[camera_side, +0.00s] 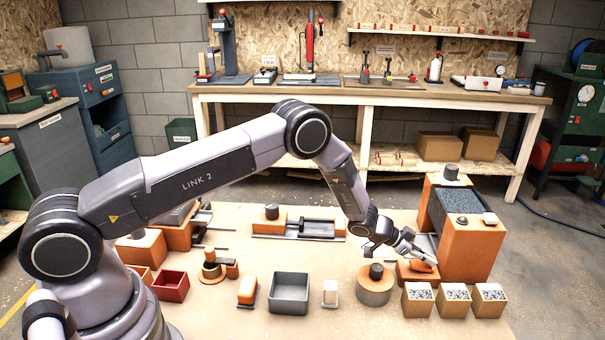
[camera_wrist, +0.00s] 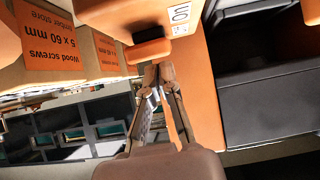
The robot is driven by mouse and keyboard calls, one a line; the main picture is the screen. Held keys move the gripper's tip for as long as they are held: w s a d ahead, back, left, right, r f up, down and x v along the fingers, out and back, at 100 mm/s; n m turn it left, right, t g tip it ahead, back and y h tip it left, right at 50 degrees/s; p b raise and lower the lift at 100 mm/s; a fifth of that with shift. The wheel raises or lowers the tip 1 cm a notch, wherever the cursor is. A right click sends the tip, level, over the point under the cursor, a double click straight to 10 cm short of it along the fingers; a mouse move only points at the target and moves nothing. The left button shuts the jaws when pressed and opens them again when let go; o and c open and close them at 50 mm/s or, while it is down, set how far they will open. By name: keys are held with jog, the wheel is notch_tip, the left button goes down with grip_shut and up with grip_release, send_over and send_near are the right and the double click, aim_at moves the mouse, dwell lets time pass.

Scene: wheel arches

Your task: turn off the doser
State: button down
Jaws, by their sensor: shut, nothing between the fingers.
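An orange box-like machine with blue-grey granules in its top, which looks like the doser (camera_side: 470,250), stands at the right of the board. Beside its left foot is a low orange block (camera_side: 412,273) with a rounded orange piece on top. My gripper (camera_side: 428,257) reaches down to this spot, left of the machine. In the wrist view my gripper (camera_wrist: 158,72) is shut with nothing between its fingertips. An orange paddle (camera_wrist: 148,51) on a dark mount is just beyond the tips, close to a small white label (camera_wrist: 180,18). I cannot tell whether the tips touch it.
Several cardboard boxes (camera_side: 418,301) stand in front of the machine; orange-labelled ones (camera_wrist: 48,40) show in the wrist view. A workbench (camera_side: 350,92) runs behind.

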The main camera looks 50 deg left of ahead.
aim_at(447, 250)
jog(key=r, duration=0.4)
jog(key=shift+w+d+r, duration=0.25)
jog(key=shift+d+r, duration=0.05)
jog(key=shift+r, duration=0.05)
jog(key=s+a+r, duration=0.3)
jog(key=r, duration=0.4)
jog(key=shift+s+a+r, duration=0.35)
jog(key=shift+s+a, duration=0.05)
jog(key=s+a+r+n+t+y, duration=0.1)
jog(key=a+r+y, duration=0.1)
jog(key=a+r, duration=0.3)
jog(key=a+r+n+t+y, duration=0.1)
jog(key=a+r+y, duration=0.1)
jog(key=r, duration=0.5)
jog(key=s+a+r+n+y, duration=0.4)
jog(key=s+a+r, duration=0.4)
jog(key=s+r, duration=0.3)
jog(key=s+a+n+g, duration=0.2)
jog(key=s+n+g, duration=0.1)
jog(key=s, duration=2.8)
jog(key=shift+a+r+g, duration=0.15)
jog(key=shift+r+g, duration=0.1)
jog(key=shift+g, duration=0.45)
